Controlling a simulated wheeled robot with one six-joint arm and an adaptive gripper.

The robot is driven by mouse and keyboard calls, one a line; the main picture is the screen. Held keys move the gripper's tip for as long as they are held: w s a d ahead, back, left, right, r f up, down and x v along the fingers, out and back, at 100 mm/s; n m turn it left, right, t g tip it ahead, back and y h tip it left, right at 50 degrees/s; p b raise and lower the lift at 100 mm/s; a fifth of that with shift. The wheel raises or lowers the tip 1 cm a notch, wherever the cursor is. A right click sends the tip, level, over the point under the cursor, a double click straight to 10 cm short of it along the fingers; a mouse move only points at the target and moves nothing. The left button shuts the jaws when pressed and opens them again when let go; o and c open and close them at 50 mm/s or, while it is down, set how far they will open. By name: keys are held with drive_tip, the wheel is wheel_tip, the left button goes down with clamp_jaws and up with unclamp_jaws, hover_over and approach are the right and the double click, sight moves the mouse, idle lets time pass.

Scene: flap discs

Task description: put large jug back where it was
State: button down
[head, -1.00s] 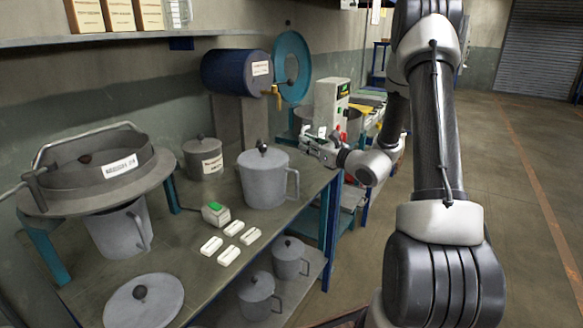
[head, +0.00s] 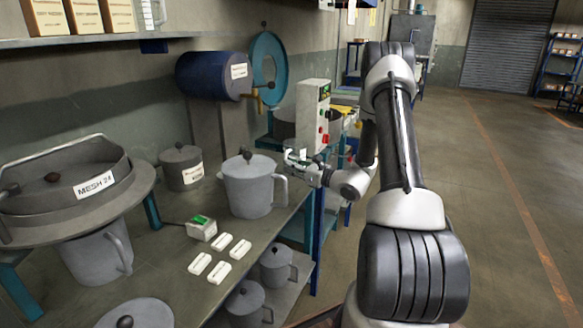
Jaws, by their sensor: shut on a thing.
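The large jug (head: 249,190) is grey, lidded and upright, with a dark knob on top and its handle (head: 282,190) to the right. It is at the right end of the workbench (head: 160,258); whether its base touches the top is hard to tell. My gripper (head: 291,158) reaches in from the right at the jug's upper right, by the handle. It is small in the head view and shut on the large jug; the exact contact is not clear.
A labelled can (head: 182,167) and sieve (head: 70,185) are farther left. A blue drum (head: 212,76) hangs behind; a control box (head: 313,117) stands beyond my gripper.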

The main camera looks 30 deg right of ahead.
drive_tip(key=shift+f, duration=0.15)
drive_tip(key=c, duration=1.5)
unclamp_jaws()
drive_tip(key=shift+r, duration=0.2)
drive_tip(key=v, duration=1.2)
drive_tip(key=shift+f, duration=0.1)
